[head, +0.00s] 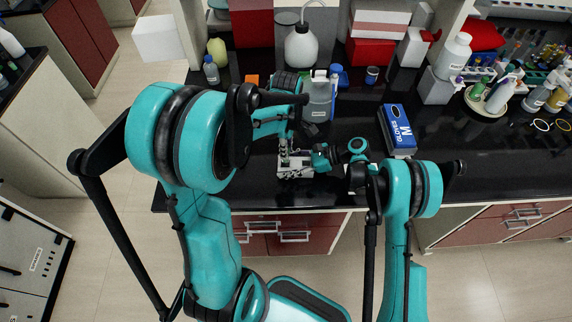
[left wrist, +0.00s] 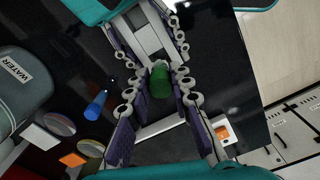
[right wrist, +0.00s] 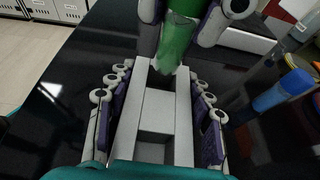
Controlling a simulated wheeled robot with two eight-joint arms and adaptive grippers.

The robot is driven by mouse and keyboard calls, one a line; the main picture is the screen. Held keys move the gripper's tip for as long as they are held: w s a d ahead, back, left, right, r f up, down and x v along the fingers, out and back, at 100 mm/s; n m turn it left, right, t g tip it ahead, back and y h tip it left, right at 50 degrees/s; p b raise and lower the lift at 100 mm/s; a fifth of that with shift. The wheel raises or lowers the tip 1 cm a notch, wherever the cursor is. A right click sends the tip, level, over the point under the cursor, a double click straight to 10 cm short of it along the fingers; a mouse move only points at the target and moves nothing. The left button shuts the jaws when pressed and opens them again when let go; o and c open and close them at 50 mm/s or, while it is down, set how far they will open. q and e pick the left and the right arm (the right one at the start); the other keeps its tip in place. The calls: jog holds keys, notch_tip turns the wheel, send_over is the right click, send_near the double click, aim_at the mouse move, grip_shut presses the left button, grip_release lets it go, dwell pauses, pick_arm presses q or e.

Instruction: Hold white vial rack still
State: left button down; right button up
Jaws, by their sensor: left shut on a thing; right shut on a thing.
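The white vial rack (right wrist: 155,108) lies on the black bench, with an open slot facing up in the right wrist view. My right gripper (right wrist: 155,100) is shut on it, with one finger along each long side. The rack also shows in the head view (head: 294,172). A green vial (left wrist: 160,82) is between the fingers of my left gripper (left wrist: 155,85), which is shut on it. In the right wrist view the green vial (right wrist: 178,38) stands over the rack's far end. I cannot tell whether its lower end is in a slot.
A grey water bottle (head: 319,98) stands behind the rack. A blue glove box (head: 397,128) lies to the right. A blue-capped tube (right wrist: 275,95) is near the right gripper. The bench's front edge is close to the rack. Bare black bench lies left of the rack.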

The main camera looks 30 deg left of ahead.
pick_arm(q)
jog(key=shift+r, duration=0.1)
jog(key=shift+r, duration=3.4)
pick_arm(e)
jog(key=o, duration=0.6)
jog(key=shift+r, duration=0.1)
jog(key=shift+r, duration=0.65)
